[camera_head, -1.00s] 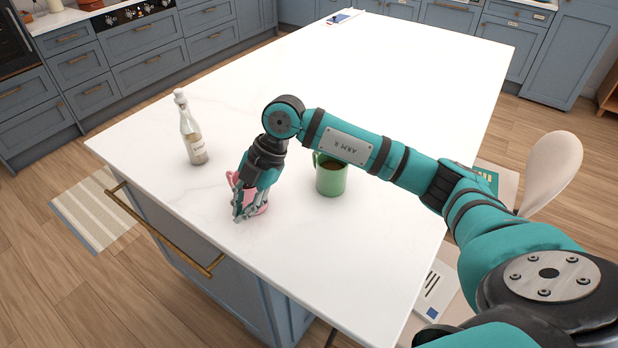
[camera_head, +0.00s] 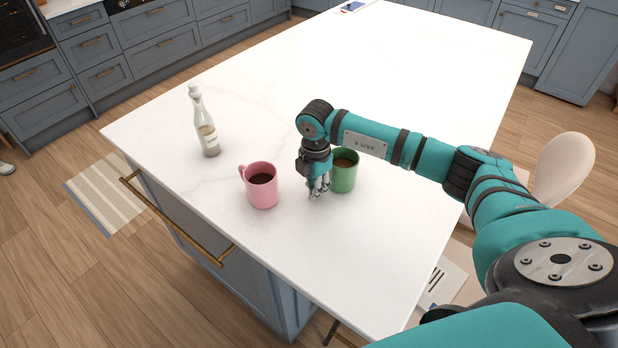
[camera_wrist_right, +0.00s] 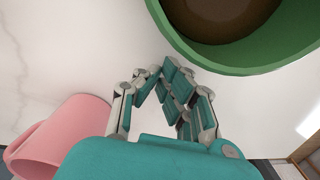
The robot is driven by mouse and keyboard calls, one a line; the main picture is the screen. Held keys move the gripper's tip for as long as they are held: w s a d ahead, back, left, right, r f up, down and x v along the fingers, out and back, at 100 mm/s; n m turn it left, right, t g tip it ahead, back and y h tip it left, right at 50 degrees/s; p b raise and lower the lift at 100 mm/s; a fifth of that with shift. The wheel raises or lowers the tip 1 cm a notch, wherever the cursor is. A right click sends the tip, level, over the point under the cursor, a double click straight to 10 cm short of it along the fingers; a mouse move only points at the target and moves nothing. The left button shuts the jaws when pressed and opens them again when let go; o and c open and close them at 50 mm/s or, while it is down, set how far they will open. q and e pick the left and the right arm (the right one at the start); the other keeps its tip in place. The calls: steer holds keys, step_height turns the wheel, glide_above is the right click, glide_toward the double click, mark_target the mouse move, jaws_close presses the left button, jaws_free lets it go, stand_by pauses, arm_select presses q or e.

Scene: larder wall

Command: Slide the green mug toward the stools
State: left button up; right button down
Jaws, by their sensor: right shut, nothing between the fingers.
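The green mug (camera_head: 345,180) stands upright on the white island, dark drink inside, partly covered by my right arm. Its rim and inner wall fill the top right of the right wrist view (camera_wrist_right: 245,58). My right gripper (camera_head: 318,194) points down close at the mug's left side, between it and the pink mug (camera_head: 263,190). Its fingers (camera_wrist_right: 168,95) are shut and empty; I cannot tell whether they touch the green mug. My left gripper is not in view.
A glass bottle (camera_head: 207,130) stands at the left. The pink mug also shows in the right wrist view (camera_wrist_right: 75,125). A brass rail (camera_head: 175,225) runs along the island's near left side.

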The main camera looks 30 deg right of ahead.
mark_target(342, 175)
steer(key=shift+w+d, duration=0.1)
steer(key=shift+d, duration=0.9)
steer(key=shift+w+d+f+b, duration=0.1)
steer(key=shift+d+b, duration=0.05)
steer(key=shift+d, duration=0.3)
steer(key=shift+w+d+f+b, duration=0.1)
steer(key=shift+d+b, duration=0.05)
steer(key=shift+d, duration=0.25)
steer(key=shift+d+r, duration=0.15)
steer(key=shift+d, duration=0.15)
